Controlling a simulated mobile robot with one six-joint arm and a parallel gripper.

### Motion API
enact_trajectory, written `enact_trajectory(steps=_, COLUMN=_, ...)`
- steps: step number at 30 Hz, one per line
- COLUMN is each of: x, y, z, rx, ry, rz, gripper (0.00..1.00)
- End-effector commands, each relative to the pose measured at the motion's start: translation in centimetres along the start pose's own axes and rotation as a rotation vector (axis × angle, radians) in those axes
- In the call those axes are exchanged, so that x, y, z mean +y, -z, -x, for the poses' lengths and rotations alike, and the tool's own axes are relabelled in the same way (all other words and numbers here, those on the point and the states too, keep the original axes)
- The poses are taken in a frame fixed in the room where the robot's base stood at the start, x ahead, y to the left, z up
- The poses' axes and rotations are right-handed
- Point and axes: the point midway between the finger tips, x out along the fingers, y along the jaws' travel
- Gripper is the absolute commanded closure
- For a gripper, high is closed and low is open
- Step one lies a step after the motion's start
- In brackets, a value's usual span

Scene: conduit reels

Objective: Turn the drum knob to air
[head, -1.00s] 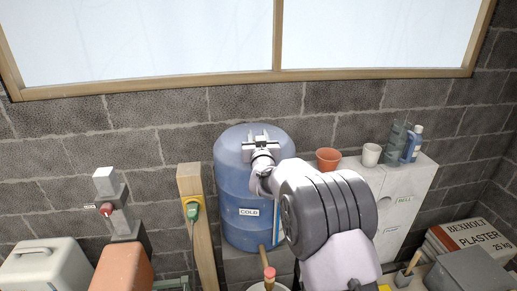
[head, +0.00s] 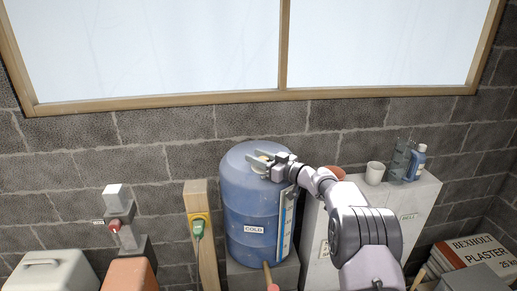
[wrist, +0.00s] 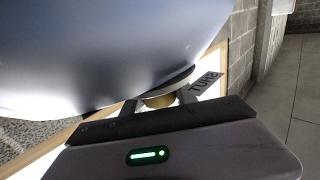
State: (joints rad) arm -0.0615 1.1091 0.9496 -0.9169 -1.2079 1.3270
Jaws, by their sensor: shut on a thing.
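The blue drum (head: 240,212) stands upright against the block wall, with a white label reading COLD on its front. My gripper (head: 258,162) is at the drum's top, reaching in from the right. In the wrist view, the brass-coloured drum knob (wrist: 160,100) sits between the two fingers of my gripper (wrist: 158,104), and they are shut on it. Much of the knob is hidden by the fingers and gripper body. A dark tag (wrist: 206,83) beside the right finger seems to read TURB. No mark reading air is legible.
A wooden post (head: 206,262) with a green-and-yellow device stands left of the drum. A white cup (head: 375,173), a terracotta pot and bottles stand on the pale cabinet (head: 425,205) at the right. A window (head: 180,50) spans the wall above.

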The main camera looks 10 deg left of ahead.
Motion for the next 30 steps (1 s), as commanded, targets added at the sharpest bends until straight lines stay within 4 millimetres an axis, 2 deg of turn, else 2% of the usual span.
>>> enact_trajectory(steps=9, x=-0.23, y=0.29, z=-0.03, rx=0.004, ry=0.09, rz=0.002, gripper=1.0)
enact_trajectory(steps=24, x=-0.28, y=0.34, z=-0.06, rx=0.006, ry=0.103, rz=0.002, gripper=1.0)
enact_trajectory(steps=25, x=-0.28, y=0.35, z=-0.06, rx=0.006, ry=0.103, rz=0.002, gripper=0.6)
enact_trajectory(steps=27, x=-0.28, y=0.32, z=-0.06, rx=0.006, ry=0.103, rz=0.003, gripper=0.47)
enact_trajectory(steps=30, x=-0.29, y=0.25, z=-0.05, rx=0.005, ry=0.103, rz=0.002, gripper=0.45)
